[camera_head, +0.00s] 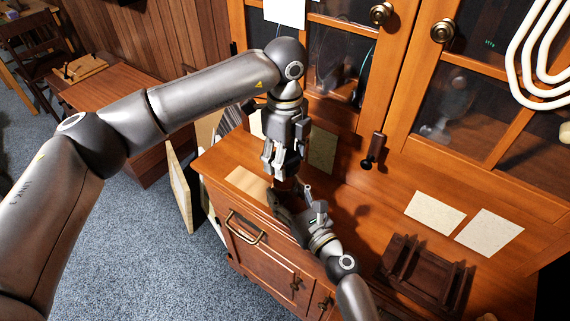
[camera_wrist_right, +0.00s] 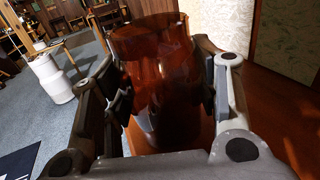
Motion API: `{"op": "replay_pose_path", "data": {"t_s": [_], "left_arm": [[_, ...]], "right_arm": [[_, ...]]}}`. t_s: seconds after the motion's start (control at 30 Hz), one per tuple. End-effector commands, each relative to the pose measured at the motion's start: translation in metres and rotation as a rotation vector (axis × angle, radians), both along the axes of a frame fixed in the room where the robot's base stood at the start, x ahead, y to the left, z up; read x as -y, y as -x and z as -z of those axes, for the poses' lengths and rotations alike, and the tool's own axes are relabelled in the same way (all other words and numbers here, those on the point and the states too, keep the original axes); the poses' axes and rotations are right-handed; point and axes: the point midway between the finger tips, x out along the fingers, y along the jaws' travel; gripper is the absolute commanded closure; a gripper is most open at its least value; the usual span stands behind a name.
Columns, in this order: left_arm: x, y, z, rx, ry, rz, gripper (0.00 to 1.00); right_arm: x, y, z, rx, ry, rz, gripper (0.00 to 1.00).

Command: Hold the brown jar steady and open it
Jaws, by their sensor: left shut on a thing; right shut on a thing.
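The brown jar (camera_wrist_right: 160,85) is glossy, reddish-brown and see-through, and stands upright in the right wrist view with a wider top part. My right gripper (camera_wrist_right: 165,95) is shut on its body from the side, one finger on each side. In the head view the jar (camera_head: 286,185) is mostly hidden between my two grippers, above the cabinet counter. My left gripper (camera_head: 282,172) points straight down from above and is shut on the top of the jar. My right gripper (camera_head: 287,205) is just below it. The lid is not clearly visible.
The wooden counter (camera_head: 350,225) carries a dark wooden rack (camera_head: 425,275) and paper sheets (camera_head: 435,213) on the right. Glass-doored cupboards (camera_head: 340,65) rise behind it. A drawer handle (camera_head: 245,228) projects at the front. Framed boards (camera_head: 180,185) lean at the counter's left end.

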Motion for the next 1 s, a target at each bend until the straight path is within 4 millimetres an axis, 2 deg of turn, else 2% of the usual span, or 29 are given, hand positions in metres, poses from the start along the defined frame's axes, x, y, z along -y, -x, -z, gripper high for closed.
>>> {"op": "replay_pose_path", "data": {"t_s": [0.23, 0.27, 0.43, 0.83, 1.0], "left_arm": [[0.0, 0.001, -0.005, -0.002, -0.001, 0.001, 0.73], [0.0, 0.001, -0.005, -0.002, -0.001, 0.001, 0.73], [0.0, 0.0, -0.005, -0.002, -0.001, 0.001, 0.73], [0.0, 0.0, -0.005, -0.002, -0.001, 0.001, 0.73], [0.0, 0.0, -0.005, -0.002, -0.001, 0.001, 0.73]], "right_arm": [[0.0, 0.0, 0.002, -0.003, 0.002, 0.0, 1.0], [0.0, 0.0, 0.002, -0.003, 0.002, 0.0, 0.44], [0.0, 0.0, 0.001, -0.002, 0.001, 0.0, 0.22], [0.001, 0.002, 0.0, -0.001, 0.001, 0.0, 0.2], [0.011, 0.017, 0.001, -0.002, 0.001, 0.001, 0.2]]}}
